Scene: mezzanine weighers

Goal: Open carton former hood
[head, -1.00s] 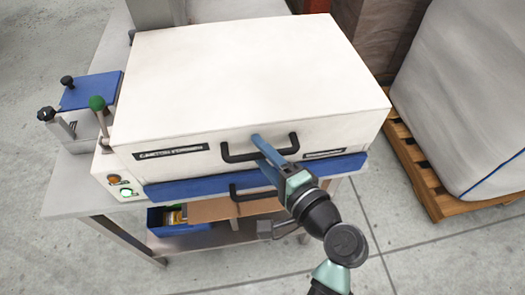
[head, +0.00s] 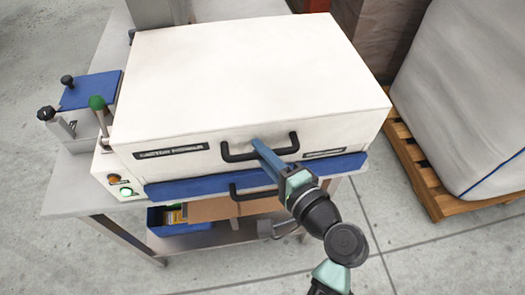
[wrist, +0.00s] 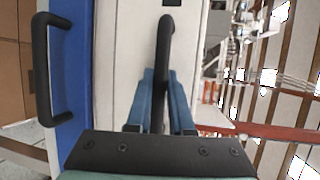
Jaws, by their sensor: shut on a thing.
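The carton former hood (head: 245,75) is a large white lid, and it is down on its blue-edged base (head: 225,184). A black bar handle (head: 238,157) is on the hood's front face. My gripper (head: 258,146) is at the right part of this handle, with its blue fingers closed together. In the wrist view the handle (wrist: 166,40) runs between the two blue fingers (wrist: 156,95), which are shut on it. A second black handle (head: 236,195) sits lower on the blue front and also shows in the wrist view (wrist: 42,70), apart from my fingers.
A green-knobbed lever (head: 97,103) and lit buttons (head: 126,191) are at the machine's left. A blue-topped unit (head: 90,90) stands beyond. A blue bin (head: 180,226) is on the lower shelf. A wrapped load on a pallet (head: 420,170) stands to the right. The front floor is clear.

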